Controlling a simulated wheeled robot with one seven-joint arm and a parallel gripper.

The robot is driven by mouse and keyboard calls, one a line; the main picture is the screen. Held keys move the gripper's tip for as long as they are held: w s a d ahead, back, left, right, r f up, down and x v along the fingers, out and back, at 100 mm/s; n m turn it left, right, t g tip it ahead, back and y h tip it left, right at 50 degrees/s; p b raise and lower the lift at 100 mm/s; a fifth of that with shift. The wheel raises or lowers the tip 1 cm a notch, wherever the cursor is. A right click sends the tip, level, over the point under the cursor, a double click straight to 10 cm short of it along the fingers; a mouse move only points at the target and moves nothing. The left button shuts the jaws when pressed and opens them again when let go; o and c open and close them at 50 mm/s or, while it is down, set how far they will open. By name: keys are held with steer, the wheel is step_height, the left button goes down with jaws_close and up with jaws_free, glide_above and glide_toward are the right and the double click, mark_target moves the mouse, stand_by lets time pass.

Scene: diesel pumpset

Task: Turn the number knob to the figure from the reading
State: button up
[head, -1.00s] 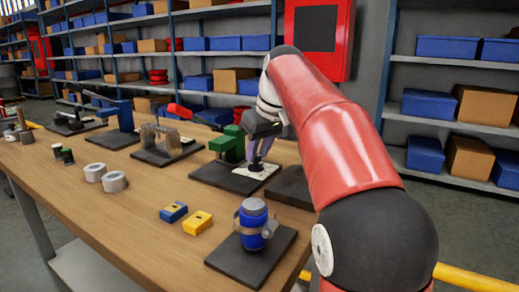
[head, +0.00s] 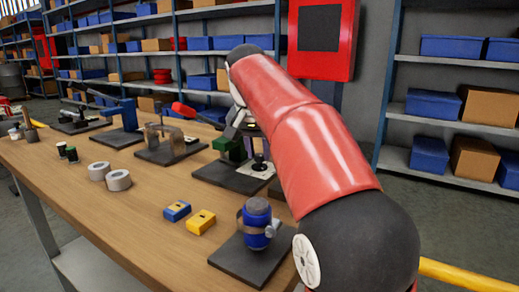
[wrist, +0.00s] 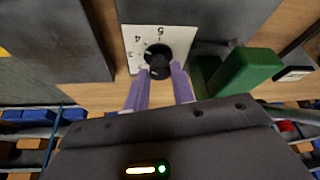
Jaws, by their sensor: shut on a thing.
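The number knob (wrist: 157,60) is round and black and sits on a white dial plate (wrist: 136,38) with printed figures. In the wrist view 3, 4 and 5 are readable; the knob's exact setting is unclear. My gripper (wrist: 162,72) has two purple fingers closed against the knob's near side. The rest of the dial is partly hidden by the knob and fingers. In the head view the white plate (head: 264,171) and the knob (head: 258,158) show just left of my red arm, which hides much of the gripper.
A green block (wrist: 248,72) stands right of the dial, close to the fingers. On the wooden table are a blue pump-like part (head: 257,224) on a dark base, yellow (head: 201,222) and blue (head: 177,211) boxes, and grey rolls (head: 118,180). The table front is mostly clear.

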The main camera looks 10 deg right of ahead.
steer(key=shift+w+a+m+h, duration=0.1)
steer(key=shift+m+h, duration=0.2)
steer(key=shift+m, duration=0.5)
steer(key=shift+g, duration=0.3)
steer(key=o, duration=1)
steer(key=shift+r, duration=0.1)
steer(key=v, duration=0.7)
steer(key=shift+r, duration=0.25)
steer(key=shift+a, duration=0.1)
